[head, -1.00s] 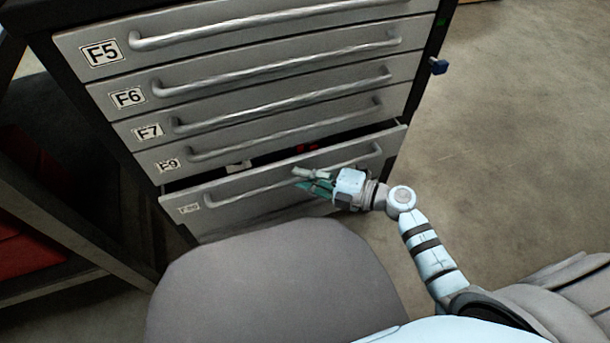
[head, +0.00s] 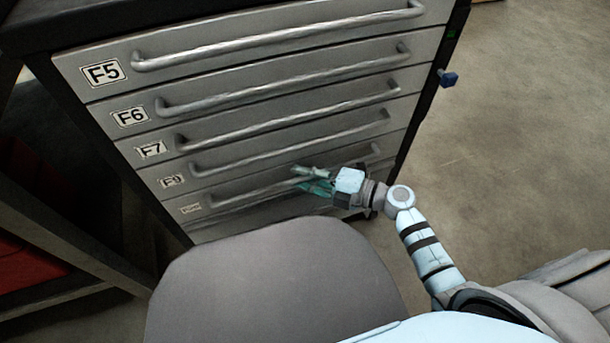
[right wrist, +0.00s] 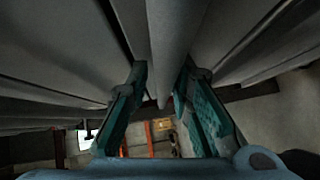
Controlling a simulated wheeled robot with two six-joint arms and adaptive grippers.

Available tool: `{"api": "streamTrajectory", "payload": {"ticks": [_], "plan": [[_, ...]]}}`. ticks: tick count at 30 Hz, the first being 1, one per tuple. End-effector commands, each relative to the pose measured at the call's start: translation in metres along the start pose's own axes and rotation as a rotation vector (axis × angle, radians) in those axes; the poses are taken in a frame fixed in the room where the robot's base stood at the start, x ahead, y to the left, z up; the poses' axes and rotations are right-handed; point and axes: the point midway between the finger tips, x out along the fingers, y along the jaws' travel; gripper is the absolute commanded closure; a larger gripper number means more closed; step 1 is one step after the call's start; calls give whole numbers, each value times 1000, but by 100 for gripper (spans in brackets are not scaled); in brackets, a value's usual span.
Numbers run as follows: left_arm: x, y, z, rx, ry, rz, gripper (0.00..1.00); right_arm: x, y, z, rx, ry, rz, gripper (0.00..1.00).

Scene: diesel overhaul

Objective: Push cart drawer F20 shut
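The bottom cart drawer (head: 237,217), whose small label is too blurred to read for sure, sits with its front about in line with the drawers above. No gap into it shows in the head view. Its bar handle (head: 243,200) runs across the front. My right gripper (head: 308,179) is at the right half of this handle. In the right wrist view its two fingers (right wrist: 162,110) are spread apart, with a grey bar (right wrist: 172,45) between them; whether they touch it I cannot tell. My left gripper is not in view.
Drawers F5 (head: 230,60), F6 (head: 290,98), F7 (head: 290,125) and F9 (head: 290,153) above are shut. A blue piece (head: 448,78) sticks out at the cart's right side. A dark bench frame (head: 70,240) stands at the left. The floor at right (head: 520,140) is clear.

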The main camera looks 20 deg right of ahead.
Motion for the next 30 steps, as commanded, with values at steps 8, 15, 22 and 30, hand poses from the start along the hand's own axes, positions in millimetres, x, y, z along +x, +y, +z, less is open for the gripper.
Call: {"api": "streamTrajectory", "payload": {"ticks": [8, 15, 22, 30], "plan": [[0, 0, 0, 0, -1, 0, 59, 1, 0, 2, -2, -7, -2, 68], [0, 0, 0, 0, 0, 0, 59, -4, -1, 2, -2, -9, -4, 68], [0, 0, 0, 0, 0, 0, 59, -58, -2, 1, -3, -7, -9, 68], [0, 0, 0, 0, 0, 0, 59, -116, -1, 0, -3, -5, -4, 68]]}}
